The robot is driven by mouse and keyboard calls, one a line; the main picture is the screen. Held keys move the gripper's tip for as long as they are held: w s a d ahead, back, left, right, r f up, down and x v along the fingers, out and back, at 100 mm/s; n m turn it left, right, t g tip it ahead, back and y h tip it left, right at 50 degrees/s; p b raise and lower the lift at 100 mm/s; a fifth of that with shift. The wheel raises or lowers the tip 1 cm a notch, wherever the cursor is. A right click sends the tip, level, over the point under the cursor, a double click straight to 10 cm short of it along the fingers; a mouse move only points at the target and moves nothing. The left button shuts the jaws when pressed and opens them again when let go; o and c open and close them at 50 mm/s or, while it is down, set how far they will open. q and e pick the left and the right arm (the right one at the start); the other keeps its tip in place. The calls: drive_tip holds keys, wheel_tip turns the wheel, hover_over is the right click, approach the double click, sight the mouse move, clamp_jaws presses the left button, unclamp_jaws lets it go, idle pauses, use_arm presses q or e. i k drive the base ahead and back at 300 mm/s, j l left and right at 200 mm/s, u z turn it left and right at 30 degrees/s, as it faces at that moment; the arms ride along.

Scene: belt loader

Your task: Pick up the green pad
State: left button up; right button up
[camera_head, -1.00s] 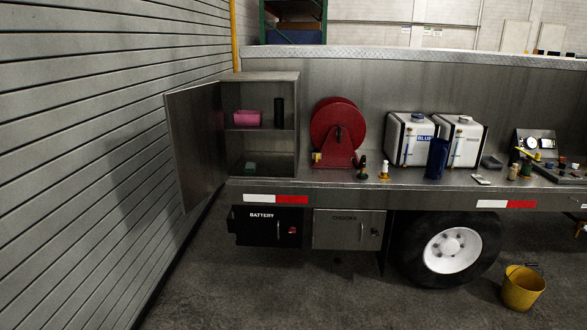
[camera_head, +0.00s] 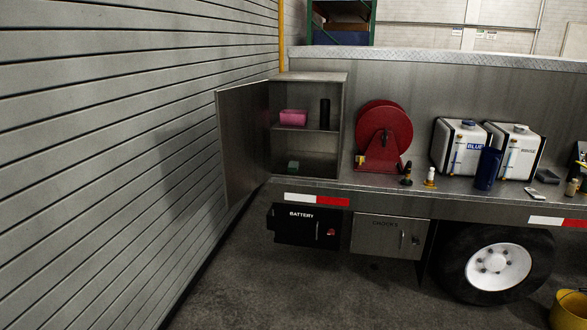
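A small green pad (camera_head: 293,165) lies on the floor of the open metal cabinet (camera_head: 311,77), on the lower level near its left side. The cabinet stands at the left end of the loader's deck, and its door (camera_head: 244,143) hangs open to the left. Above the pad, a shelf carries a pink box-like item (camera_head: 293,117) and a dark cylinder (camera_head: 325,113). Neither of my grippers shows in the head view.
Right of the cabinet stand a red hose reel (camera_head: 384,135), small fittings (camera_head: 430,177), two white tanks (camera_head: 460,147) and a blue container (camera_head: 487,168). A slatted wall (camera_head: 120,150) runs along the left. A yellow bucket (camera_head: 568,310) stands bottom right. The floor in front is clear.

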sight(292, 167)
drive_tip(key=i+l, duration=0.15)
drive_tip(key=i, duration=0.4)
drive_tip(key=i+l, duration=0.2)
drive_tip(key=i, duration=0.3)
drive_tip(key=i+l+u, duration=0.1)
drive_tip(key=i, duration=0.45)
drive_tip(key=i+l, duration=0.25)
drive_tip(key=i, duration=0.25)
drive_tip(key=i+l, duration=0.25)
drive_tip(key=i, duration=0.25)
drive_tip(key=j+u, duration=0.05)
